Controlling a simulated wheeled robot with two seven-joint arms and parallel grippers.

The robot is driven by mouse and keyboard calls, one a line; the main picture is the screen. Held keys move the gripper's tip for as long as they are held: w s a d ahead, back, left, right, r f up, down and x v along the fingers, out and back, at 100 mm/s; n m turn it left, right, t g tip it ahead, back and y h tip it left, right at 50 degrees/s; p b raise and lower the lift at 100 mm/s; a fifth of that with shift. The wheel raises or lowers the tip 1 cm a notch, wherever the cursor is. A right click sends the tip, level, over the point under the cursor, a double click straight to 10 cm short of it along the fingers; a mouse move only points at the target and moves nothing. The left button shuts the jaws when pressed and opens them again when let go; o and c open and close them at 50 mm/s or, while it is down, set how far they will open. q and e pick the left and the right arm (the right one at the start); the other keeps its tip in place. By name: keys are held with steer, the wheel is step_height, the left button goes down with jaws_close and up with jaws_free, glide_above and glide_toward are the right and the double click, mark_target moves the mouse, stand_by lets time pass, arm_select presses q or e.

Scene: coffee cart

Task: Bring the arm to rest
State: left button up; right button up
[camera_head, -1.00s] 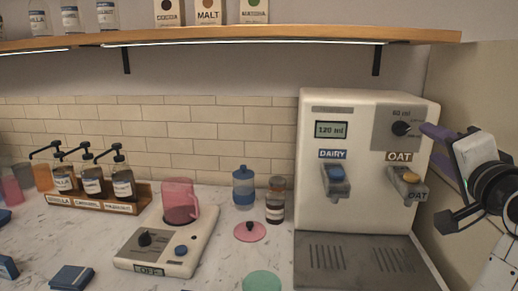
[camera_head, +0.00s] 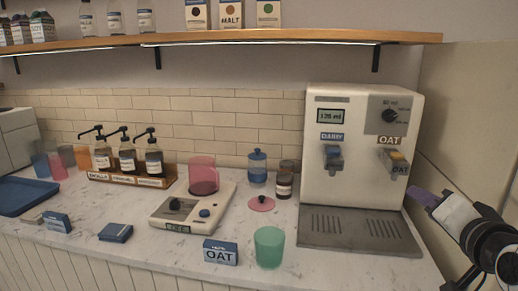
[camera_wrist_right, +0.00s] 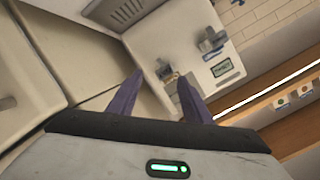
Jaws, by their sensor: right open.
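My right gripper (camera_head: 424,197) is in the lower right of the head view, in front and to the right of the milk dispenser (camera_head: 350,187). Its purple fingers also show in the right wrist view (camera_wrist_right: 160,78), apart with nothing between them. The dispenser appears beyond them in that view (camera_wrist_right: 185,30). My left gripper is not in view.
A blue tray (camera_head: 22,197) lies at the left. A wall (camera_head: 480,110) rises at the right.

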steer(key=s+a+f+n+g+y, duration=0.1)
steer(key=s+a+f+n+g, duration=0.2)
steer(key=f, duration=0.6)
steer(key=s+a+f+n+g+y, duration=0.1)
steer(key=s+a+f+n+g, duration=0.15)
steer(key=s+f, duration=0.45)
steer(key=s+a+f+n+g, duration=0.3)
steer(key=s+a+f+n, duration=0.1)
steer(key=s+f, duration=0.55)
steer(key=s+a+f+n+g, duration=0.3)
steer(key=s+a+f, duration=0.1)
steer(key=s+f, duration=0.5)
steer(key=w+a+f+t+y, duration=0.1)
steer(key=a+f+t, duration=0.1)
steer(key=f, duration=0.3)
steer(key=w+a+f+t+y, duration=0.2)
steer(key=a+f+t, duration=0.1)
steer(key=f, duration=0.3)
steer(key=shift+w+a+f, duration=0.15)
steer(key=shift+w+f, duration=0.05)
steer(key=shift+w, duration=0.1)
